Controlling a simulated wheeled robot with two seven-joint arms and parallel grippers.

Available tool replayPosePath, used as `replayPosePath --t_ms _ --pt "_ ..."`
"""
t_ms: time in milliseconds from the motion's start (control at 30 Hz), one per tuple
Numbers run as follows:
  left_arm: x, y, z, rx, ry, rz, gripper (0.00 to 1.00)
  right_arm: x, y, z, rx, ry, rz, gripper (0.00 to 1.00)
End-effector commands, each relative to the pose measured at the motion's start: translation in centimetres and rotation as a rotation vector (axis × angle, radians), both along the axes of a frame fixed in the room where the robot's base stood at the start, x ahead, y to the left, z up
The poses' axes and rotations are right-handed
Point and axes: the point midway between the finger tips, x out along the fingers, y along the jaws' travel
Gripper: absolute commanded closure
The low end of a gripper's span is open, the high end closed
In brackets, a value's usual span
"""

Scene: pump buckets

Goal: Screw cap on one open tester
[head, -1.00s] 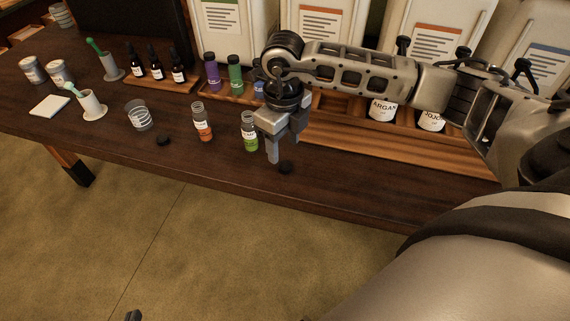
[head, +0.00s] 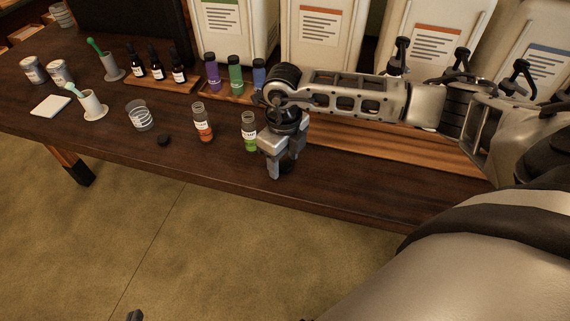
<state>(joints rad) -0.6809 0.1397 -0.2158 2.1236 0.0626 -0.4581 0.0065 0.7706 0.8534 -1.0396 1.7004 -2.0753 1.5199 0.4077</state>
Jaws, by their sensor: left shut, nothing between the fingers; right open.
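Two open clear testers stand uncapped near the table's front: one with an orange label (head: 204,131) and one with a green label (head: 249,143). A black cap (head: 163,139) lies on the table left of the orange tester. My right gripper (head: 284,170) is open, pointing down low over the table just right of the green tester. A second black cap is hidden behind its fingers. Only a dark tip of my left gripper (head: 134,315) shows at the bottom edge, over the floor and away from the table; it is shut and empty.
Closed purple, green and blue bottles (head: 235,76) stand in a wooden tray behind the testers. Dropper bottles (head: 157,65), a glass (head: 139,117) and a mortar-like cup (head: 92,104) are to the left. My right forearm covers part of the long wooden shelf (head: 390,145).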

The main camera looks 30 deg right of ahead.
Motion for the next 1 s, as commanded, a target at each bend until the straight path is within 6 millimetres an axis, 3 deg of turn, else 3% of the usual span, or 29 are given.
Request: replayPosePath --t_ms 100,300,767,1000 --pt "0.1 0.0 0.0 0.001 -0.001 0.0 1.0 0.0 0.0 0.0 0.0 0.0 0.0 0.48" --pt "0.1 0.0 0.0 0.001 -0.002 -0.001 1.0 0.0 0.0 0.0 0.0 0.0 0.0 0.95" --pt "0.1 0.0 0.1 0.0 -0.004 -0.002 1.0 0.1 0.0 0.4 0.002 -0.002 0.0 0.95" --pt "0.2 0.0 -0.1 -0.006 -0.009 0.0 1.0 0.1 0.0 3.3 0.001 -0.006 0.001 0.95"
